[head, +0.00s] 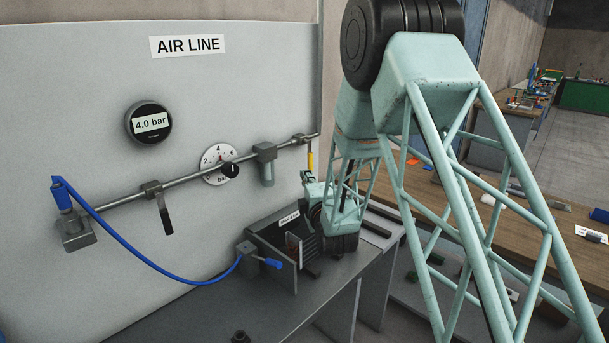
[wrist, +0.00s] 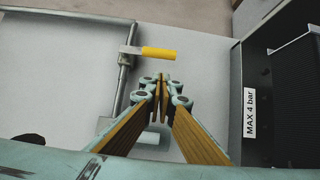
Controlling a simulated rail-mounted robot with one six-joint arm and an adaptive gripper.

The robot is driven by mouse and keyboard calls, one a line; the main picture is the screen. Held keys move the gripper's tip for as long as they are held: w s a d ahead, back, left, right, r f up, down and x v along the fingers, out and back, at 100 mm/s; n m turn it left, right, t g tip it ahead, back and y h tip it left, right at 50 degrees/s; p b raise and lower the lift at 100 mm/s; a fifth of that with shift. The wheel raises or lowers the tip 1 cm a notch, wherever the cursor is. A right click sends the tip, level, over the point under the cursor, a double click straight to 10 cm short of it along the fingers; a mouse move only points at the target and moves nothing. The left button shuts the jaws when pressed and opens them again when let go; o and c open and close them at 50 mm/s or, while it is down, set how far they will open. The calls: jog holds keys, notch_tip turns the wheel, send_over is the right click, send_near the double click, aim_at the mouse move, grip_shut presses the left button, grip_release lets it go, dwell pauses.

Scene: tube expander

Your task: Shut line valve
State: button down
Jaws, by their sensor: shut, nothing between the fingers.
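A valve with a yellow lever (head: 310,162) sits near the right end of the grey pipe (head: 120,199). The lever hangs downward, crosswise to the pipe. In the wrist view the yellow lever (wrist: 158,54) lies just beyond my fingertips, with the pipe to its left. My gripper (wrist: 163,80) is shut and empty, with a visible gap to the lever. In the head view my gripper is small and partly hidden by my arm, just below the lever. A second valve with a dark lever (head: 164,212), also pointing down, sits further left on the pipe.
A digital gauge (head: 149,123) reads 4.0 bar. A dial (head: 219,164) and a grey filter (head: 266,167) are on the line. A blue hose (head: 150,263) runs to a dark machine (head: 272,230) on the bench. A label (wrist: 250,112) reads MAX 4 bar.

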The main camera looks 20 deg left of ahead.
jog(key=v, duration=0.6)
jog(key=shift+s, duration=0.35)
jog(key=shift+d+r, duration=0.1)
jog(key=shift+d, duration=0.15)
jog(key=s+d+r+m+g+h, duration=0.1)
jog(key=s+d+r+m+h, duration=0.2)
jog(key=d, duration=0.4)
jog(key=s+d+r+m+g+h, duration=0.1)
jog(key=d+r+m+g, duration=0.1)
jog(key=d+r+m, duration=0.4)
jog(key=s+d+r+m+g+h+b, duration=0.1)
jog(key=s+d+r+m+g+h, duration=0.15)
jog(key=s+d, duration=1.05)
jog(key=s+d+m+g, duration=0.2)
jog(key=s+d+m, duration=0.2)
jog(key=s, duration=1)
jog(key=s+d+m+g+h, duration=0.1)
jog(key=s+d+m, duration=0.3)
jog(key=s, duration=1)
jog(key=s+d+m+g, duration=0.3)
jog(key=s+d, duration=0.5)
jog(key=s, duration=0.6)
jog(key=shift+d+r+m+g+h+b, duration=0.25)
jog(key=shift+m+g+h+b, duration=0.1)
jog(key=shift+m+b, duration=0.15)
